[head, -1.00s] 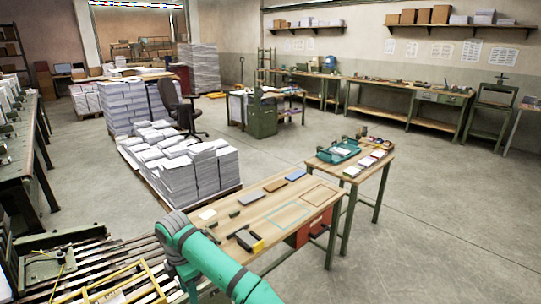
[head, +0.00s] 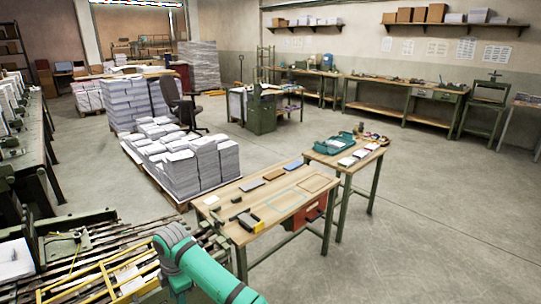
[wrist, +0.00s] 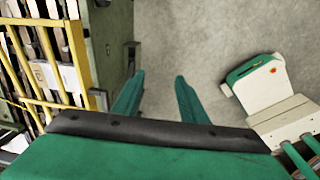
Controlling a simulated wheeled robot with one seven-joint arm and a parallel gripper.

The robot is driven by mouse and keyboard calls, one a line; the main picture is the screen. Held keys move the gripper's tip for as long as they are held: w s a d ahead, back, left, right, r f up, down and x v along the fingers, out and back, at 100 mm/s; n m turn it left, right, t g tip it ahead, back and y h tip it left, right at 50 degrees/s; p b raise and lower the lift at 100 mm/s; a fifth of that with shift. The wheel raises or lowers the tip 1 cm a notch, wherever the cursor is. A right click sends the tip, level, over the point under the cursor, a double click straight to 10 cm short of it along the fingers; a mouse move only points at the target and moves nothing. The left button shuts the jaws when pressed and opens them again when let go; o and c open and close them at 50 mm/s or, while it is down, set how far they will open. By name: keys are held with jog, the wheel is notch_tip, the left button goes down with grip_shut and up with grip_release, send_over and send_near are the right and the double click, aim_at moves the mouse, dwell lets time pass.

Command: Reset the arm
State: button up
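In the wrist view my gripper (wrist: 158,82) has its two green fingers spread apart, with only bare grey floor showing between the tips. It holds nothing. In the head view my green arm reaches in from the bottom edge, in front of the near wooden table (head: 222,216); the gripper itself does not show there. White and green parts at the right of the wrist view look like my own base.
A slatted machine with a yellow frame (head: 108,282) stands at the lower left; its yellow frame (wrist: 40,52) also shows at the left in the wrist view. Paper stacks (head: 184,172) stand on a pallet behind the table. A smaller table holds a teal tray (head: 330,146). The floor at right (head: 450,220) is clear.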

jog(key=s+a+f+m+t+y, duration=0.5)
jog(key=s+a+f+m+y, duration=0.4)
jog(key=s+a+m, duration=0.35)
jog(key=s+d+f+m+t+h, duration=0.1)
jog(key=s+d+m+t+h, duration=0.15)
jog(key=s+d+m, duration=0.4)
jog(key=s+d+f+m+t+h, duration=0.1)
jog(key=s+d+t+h, duration=0.2)
jog(key=d, duration=0.7)
jog(key=s+d+f+m+t+h, duration=0.1)
jog(key=s+d+m+t, duration=0.25)
jog(key=s+d, duration=0.4)
jog(key=s+d+r+m+h, duration=0.1)
jog(key=s+d+r+h, duration=0.1)
jog(key=s+d+r, duration=0.3)
jog(key=s+d+r+m+t+h, duration=0.1)
jog(key=s+d+r+h, duration=0.1)
jog(key=s+d+r, duration=0.4)
jog(key=s+d, duration=0.3)
jog(key=d, duration=0.3)
jog(key=shift+s+m, duration=0.35)
jog(key=shift+s, duration=0.05)
jog(key=shift+d+r, duration=0.1)
